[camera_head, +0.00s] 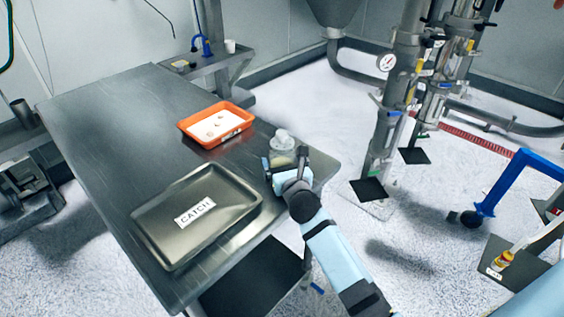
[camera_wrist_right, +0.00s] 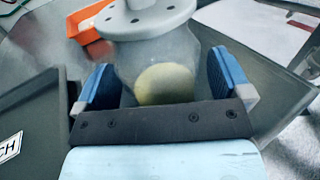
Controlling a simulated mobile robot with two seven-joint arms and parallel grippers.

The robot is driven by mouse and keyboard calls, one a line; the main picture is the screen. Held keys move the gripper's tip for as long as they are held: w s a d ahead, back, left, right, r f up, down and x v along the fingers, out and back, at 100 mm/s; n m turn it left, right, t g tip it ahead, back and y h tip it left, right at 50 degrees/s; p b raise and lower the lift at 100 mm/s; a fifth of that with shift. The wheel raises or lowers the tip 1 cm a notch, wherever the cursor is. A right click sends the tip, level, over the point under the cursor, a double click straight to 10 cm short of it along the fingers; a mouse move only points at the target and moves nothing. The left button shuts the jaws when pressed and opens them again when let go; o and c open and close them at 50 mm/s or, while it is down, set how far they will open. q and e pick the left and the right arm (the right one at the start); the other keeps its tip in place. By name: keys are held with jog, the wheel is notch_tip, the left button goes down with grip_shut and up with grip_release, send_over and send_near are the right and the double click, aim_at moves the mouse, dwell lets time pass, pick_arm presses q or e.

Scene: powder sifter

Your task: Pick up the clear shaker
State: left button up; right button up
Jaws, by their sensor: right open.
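The clear shaker (camera_head: 283,140) stands on the dark metal table (camera_head: 110,115) near its right edge, with a pale, perforated-looking lid and yellowish contents low inside. My right gripper (camera_head: 284,165) is at the near side of the shaker. In the right wrist view the shaker (camera_wrist_right: 158,60) is upright between the two blue finger pads of my right gripper (camera_wrist_right: 165,85). The fingers are open, with a gap showing on at least the left side. The lower part of the shaker is hidden behind the gripper's dark palm bar. My left gripper is not in view.
A dark tray labelled CATCH (camera_head: 240,181) lies on the table left of the gripper. An orange tray (camera_head: 188,133) with white contents lies behind it. Steel pipes (camera_head: 385,140) stand on the floor to the right. The table's left part is clear.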

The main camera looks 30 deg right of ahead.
jog(key=shift+w+d, duration=0.1)
jog(key=shift+w, duration=0.15)
jog(key=c, duration=1.1)
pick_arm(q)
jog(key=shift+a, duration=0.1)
pick_arm(e)
jog(key=shift+o, duration=0.2)
jog(key=shift+r, duration=0.15)
jog(key=shift+r, duration=0.2)
notch_tip(320, 180, up, 18)
jog(key=p, duration=0.3)
jog(key=shift+p, duration=0.35)
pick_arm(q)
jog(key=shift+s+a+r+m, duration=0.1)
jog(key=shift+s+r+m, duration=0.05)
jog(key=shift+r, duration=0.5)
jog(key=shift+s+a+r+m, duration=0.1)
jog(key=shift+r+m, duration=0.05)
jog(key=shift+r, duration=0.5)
pick_arm(e)
jog(key=shift+r, duration=0.7)
